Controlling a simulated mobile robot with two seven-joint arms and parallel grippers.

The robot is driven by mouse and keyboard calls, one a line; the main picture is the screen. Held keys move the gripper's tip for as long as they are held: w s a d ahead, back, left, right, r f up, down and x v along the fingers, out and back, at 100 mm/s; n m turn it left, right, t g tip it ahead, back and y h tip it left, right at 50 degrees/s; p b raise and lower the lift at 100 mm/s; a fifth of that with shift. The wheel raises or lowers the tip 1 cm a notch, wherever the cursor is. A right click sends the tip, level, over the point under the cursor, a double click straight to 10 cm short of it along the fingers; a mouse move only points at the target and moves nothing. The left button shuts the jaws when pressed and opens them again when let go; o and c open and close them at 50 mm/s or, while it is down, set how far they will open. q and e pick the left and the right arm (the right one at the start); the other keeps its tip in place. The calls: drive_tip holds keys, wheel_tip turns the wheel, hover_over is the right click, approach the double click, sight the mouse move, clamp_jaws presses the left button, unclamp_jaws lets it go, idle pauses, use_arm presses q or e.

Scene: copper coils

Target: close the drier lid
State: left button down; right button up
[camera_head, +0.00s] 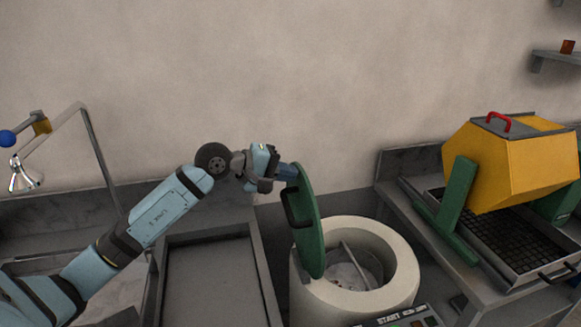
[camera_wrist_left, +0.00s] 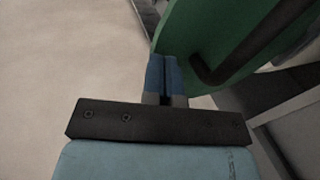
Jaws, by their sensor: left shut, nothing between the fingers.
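The drier (camera_head: 396,290) is a pale round tub with an open top. Its green lid (camera_head: 309,236) stands upright on the tub's left side, with a dark handle (camera_head: 291,211) on its left face. My left gripper (camera_head: 287,171) is shut and empty at the lid's upper edge. In the left wrist view the blue fingertips (camera_wrist_left: 160,68) are together, close against the green lid (camera_wrist_left: 215,35), beside the dark handle (camera_wrist_left: 232,62). I cannot tell whether they touch the lid. My right gripper is not in view.
A yellow tumbling drum (camera_head: 525,170) with a red handle stands on a bench at the right. A grey tray (camera_head: 208,285) lies left of the drier. A control panel (camera_head: 408,318) with a START label is at the drier's front. A bent metal tap (camera_head: 88,135) rises at the left.

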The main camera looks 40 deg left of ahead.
use_arm(q)
drive_tip(key=shift+w+d+f, duration=0.15)
drive_tip(key=shift+w+d, duration=0.1)
drive_tip(key=shift+w, duration=0.1)
